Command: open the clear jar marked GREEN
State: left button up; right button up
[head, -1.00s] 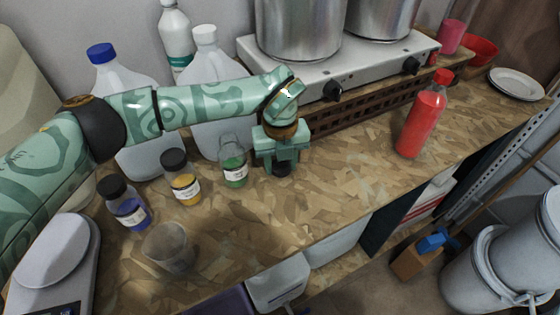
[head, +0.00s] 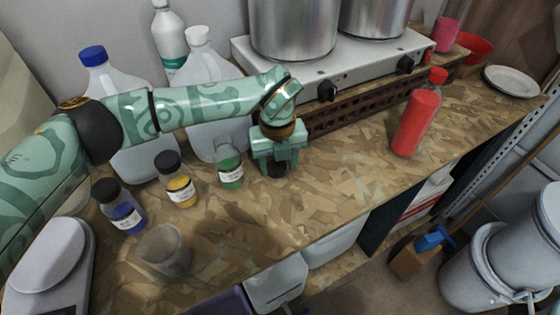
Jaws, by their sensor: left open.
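The clear jar with green contents (head: 230,170) stands upright on the bench with a white label, too small to read. Its top shows no dark lid, unlike the jars beside it. My left gripper (head: 277,166) points down just right of this jar, apart from it, and is open. A dark round piece, looking like a lid (head: 278,171), is low between or just under its fingers. The fingers partly hide it, and I cannot tell whether it touches them. My right gripper is not in view.
Dark-lidded jars with yellow (head: 181,191) and blue (head: 127,217) contents stand left of the green one. A clear cup (head: 165,250) is in front, a scale (head: 48,255) at left. Jugs and a hotplate (head: 335,72) stand behind. Bench is clear between gripper and red bottle (head: 418,120).

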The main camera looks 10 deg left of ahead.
aim_at(276, 167)
pick_arm(q)
notch_tip(276, 167, up, 12)
jog(key=p, duration=0.2)
jog(key=shift+a, duration=0.3)
